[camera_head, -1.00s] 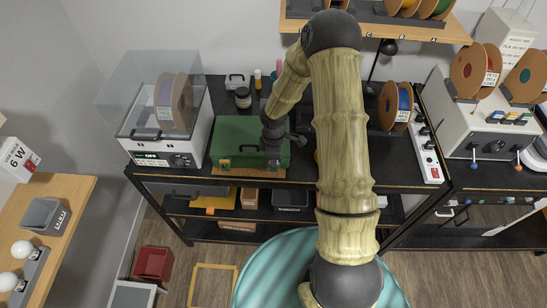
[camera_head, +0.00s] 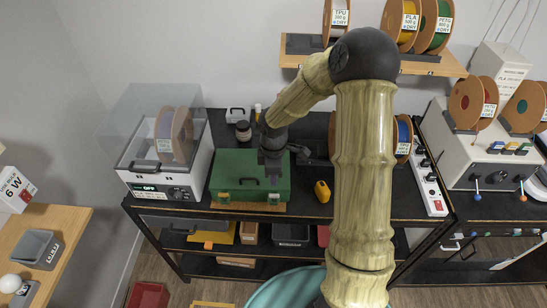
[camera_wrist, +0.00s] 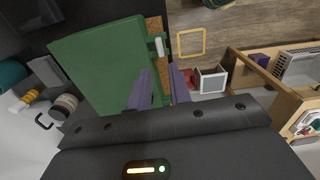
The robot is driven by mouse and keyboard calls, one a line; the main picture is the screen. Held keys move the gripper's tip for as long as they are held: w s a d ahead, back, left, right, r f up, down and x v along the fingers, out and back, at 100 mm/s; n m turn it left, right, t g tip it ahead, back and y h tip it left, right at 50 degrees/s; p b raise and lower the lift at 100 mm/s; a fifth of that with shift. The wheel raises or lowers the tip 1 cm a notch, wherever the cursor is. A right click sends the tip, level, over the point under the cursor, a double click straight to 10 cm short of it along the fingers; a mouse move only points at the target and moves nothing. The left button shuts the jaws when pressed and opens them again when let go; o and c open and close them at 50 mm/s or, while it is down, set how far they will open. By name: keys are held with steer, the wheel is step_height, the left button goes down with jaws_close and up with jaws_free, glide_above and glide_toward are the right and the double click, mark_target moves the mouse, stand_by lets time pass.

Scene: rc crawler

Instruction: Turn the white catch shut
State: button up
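The green box (camera_head: 240,170) sits lid down on the black workbench, with a cork-like strip under its front edge. In the wrist view the box (camera_wrist: 98,65) fills the upper left. A white catch (camera_wrist: 159,46) shows on its front edge, just beyond my fingertips. My gripper (camera_wrist: 161,74) is open, its two purple-grey fingers apart and straddling the line of the box's front edge. Nothing is clearly held between them. In the head view my gripper (camera_head: 272,173) is over the right part of the box.
A filament dryer (camera_head: 165,185) with a clear lid stands close left of the box. A yellow object (camera_head: 322,191) and a spool (camera_head: 403,138) are to the right. A jar (camera_head: 243,131) stands behind.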

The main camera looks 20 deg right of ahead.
step_height(320, 180, up, 8)
steer(key=b, duration=0.1)
steer(key=shift+r, duration=0.2)
steer(key=shift+s, duration=0.1)
stand_by(0.3)
steer(key=s+f+m+t+b, duration=0.2)
steer(key=s+m+b, duration=0.3)
steer(key=s+m, duration=1)
steer(key=shift+d+f+t, duration=0.2)
steer(key=shift+f+t, duration=0.1)
steer(key=shift+f, duration=0.4)
